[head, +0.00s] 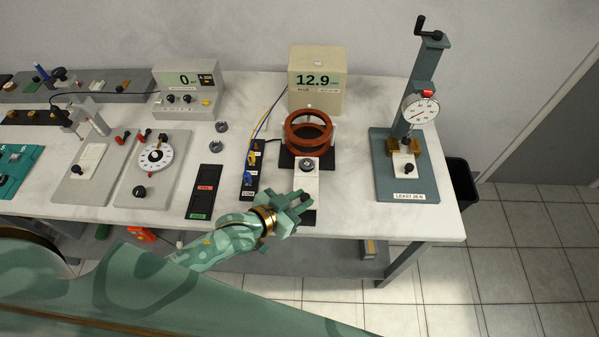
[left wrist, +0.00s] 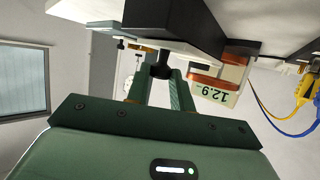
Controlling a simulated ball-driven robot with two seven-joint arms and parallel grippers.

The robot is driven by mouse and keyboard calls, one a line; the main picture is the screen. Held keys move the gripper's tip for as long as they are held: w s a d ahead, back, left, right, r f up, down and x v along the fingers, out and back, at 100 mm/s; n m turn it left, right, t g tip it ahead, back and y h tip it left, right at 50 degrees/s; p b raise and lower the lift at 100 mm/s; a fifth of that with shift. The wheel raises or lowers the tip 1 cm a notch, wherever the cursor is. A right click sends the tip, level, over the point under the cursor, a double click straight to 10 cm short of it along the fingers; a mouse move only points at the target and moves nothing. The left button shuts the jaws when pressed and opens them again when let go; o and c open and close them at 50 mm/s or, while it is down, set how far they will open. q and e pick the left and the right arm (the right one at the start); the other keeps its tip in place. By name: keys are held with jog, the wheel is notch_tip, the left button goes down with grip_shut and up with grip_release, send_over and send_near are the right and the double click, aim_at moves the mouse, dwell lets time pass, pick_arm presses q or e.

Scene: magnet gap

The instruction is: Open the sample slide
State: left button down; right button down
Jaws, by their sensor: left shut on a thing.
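The sample slide (head: 305,182) is a pale block on a dark track, in front of the copper-coloured coil ring (head: 308,130). A dark round piece (head: 307,165) sits on top of it. My left gripper (head: 301,199) is at the slide's front end, shut on its black knob. In the left wrist view the black knob (left wrist: 161,66) sits between the two green fingers, below a large dark block (left wrist: 175,25). The fingers partly hide the knob in the head view. My right gripper is not in view.
A meter box (head: 317,80) reading 12.9 stands behind the coil. A switch strip (head: 251,172) with blue and yellow leads is left of the slide. A dial gauge stand (head: 405,150) is to the right. Clear bench (head: 345,190) lies between slide and stand; the bench's front edge is close.

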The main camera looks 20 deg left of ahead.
pick_arm(q)
jog(key=shift+s+d+p, duration=0.2)
jog(key=shift+s+p, duration=0.1)
jog(key=shift+s, duration=0.45)
jog(key=shift+s+d+p, duration=0.25)
jog(key=shift+s+p, duration=0.05)
jog(key=shift+s, duration=0.4)
jog(key=shift+s+d+p, duration=0.2)
jog(key=shift+s+p, duration=0.1)
jog(key=shift+s, duration=0.45)
jog(key=c, duration=1.3)
grip_release()
jog(key=shift+o, duration=0.2)
jog(key=p+v, duration=0.2)
jog(key=v, duration=1.4)
jog(key=shift+a, duration=0.2)
jog(key=shift+s, duration=0.1)
